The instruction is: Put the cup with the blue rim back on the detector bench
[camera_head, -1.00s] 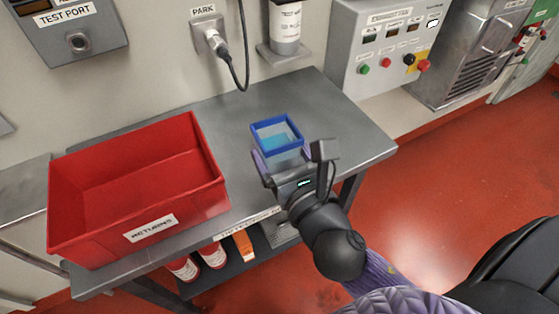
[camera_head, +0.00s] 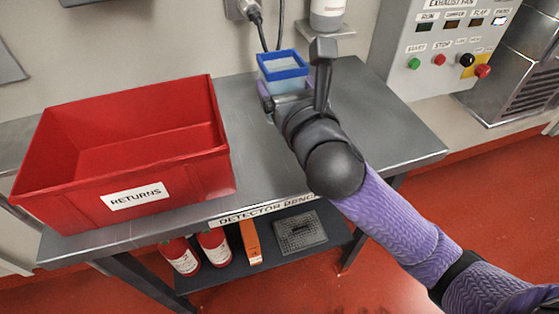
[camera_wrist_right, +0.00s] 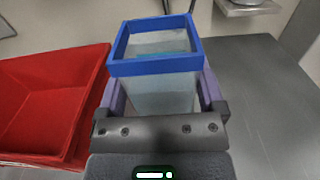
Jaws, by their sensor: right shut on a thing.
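The cup with the blue rim (camera_head: 282,64) is a square, clear cup, upright, at the back of the detector bench. It also shows in the right wrist view (camera_wrist_right: 157,70). My right gripper (camera_head: 284,97) is shut on it, with one finger on each side. The detector bench (camera_head: 250,140) has a grey metal top and a label on its front edge. The cup is over the bench top; I cannot tell whether its base touches it. My left gripper is not in view.
A red bin (camera_head: 130,150) labelled RETURNS stands on the bench left of the cup. A plug and cable (camera_head: 252,12) hang on the wall behind. Red bottles (camera_head: 213,246) are on the lower shelf. The bench top right of my arm (camera_head: 375,110) is clear.

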